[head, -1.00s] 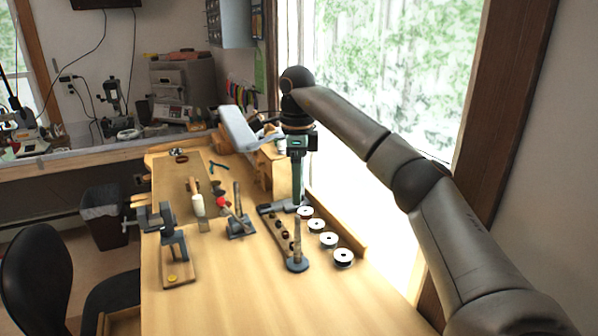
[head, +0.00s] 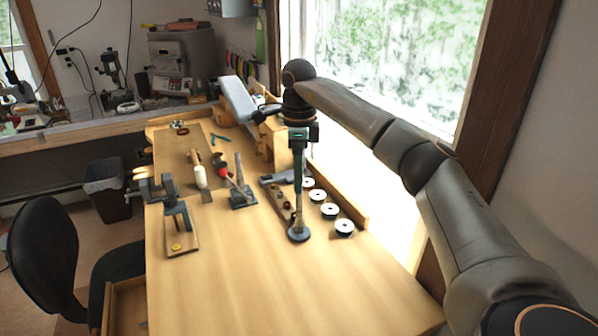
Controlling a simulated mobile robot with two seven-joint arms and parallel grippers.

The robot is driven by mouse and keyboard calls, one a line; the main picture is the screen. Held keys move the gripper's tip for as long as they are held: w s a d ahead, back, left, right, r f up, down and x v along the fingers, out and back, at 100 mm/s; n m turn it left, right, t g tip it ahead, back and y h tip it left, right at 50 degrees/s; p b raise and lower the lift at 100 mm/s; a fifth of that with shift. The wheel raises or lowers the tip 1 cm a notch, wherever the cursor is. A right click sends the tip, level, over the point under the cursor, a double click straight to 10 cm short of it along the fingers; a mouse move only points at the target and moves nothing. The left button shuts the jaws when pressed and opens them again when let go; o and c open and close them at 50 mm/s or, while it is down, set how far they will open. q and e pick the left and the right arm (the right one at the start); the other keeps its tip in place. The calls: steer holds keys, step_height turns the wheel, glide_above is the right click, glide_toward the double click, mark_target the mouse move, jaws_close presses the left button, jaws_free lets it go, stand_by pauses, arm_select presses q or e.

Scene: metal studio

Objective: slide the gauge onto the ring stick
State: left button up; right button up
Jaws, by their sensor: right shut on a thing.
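The ring stick (head: 298,234) is a thin upright wooden stick on a round blue-grey base, near the middle of the bench. My right gripper (head: 299,148) points down above it, shut on a narrow dark-teal upright thing that I take to be the gauge (head: 298,176). The gauge's lower end overlaps the upper part of the stick in the picture and hides it. I cannot tell whether the gauge is around the stick or in front of it. My left gripper is out of view.
Several white-topped spools (head: 344,228) stand right of the stick. A grey caliper-like tool (head: 272,179) lies behind it. The front of the bench (head: 250,290) is clear.

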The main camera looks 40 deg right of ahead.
steer(key=shift+w+d, duration=0.25)
steer(key=shift+w, duration=0.05)
stand_by(0.4)
steer(key=shift+s+f, duration=0.1)
steer(key=shift+f, duration=0.8)
steer(key=shift+f, duration=0.15)
steer(key=shift+c, duration=1.3)
steer(key=shift+s+a+f, duration=0.1)
steer(key=shift+f, duration=0.5)
jaws_close()
steer(key=shift+f, duration=0.15)
steer(key=o, duration=1.2)
jaws_free()
steer(key=shift+o, duration=0.7)
steer(key=shift+f, duration=0.1)
steer(key=shift+o, duration=1.2)
steer(key=shift+r, duration=0.25)
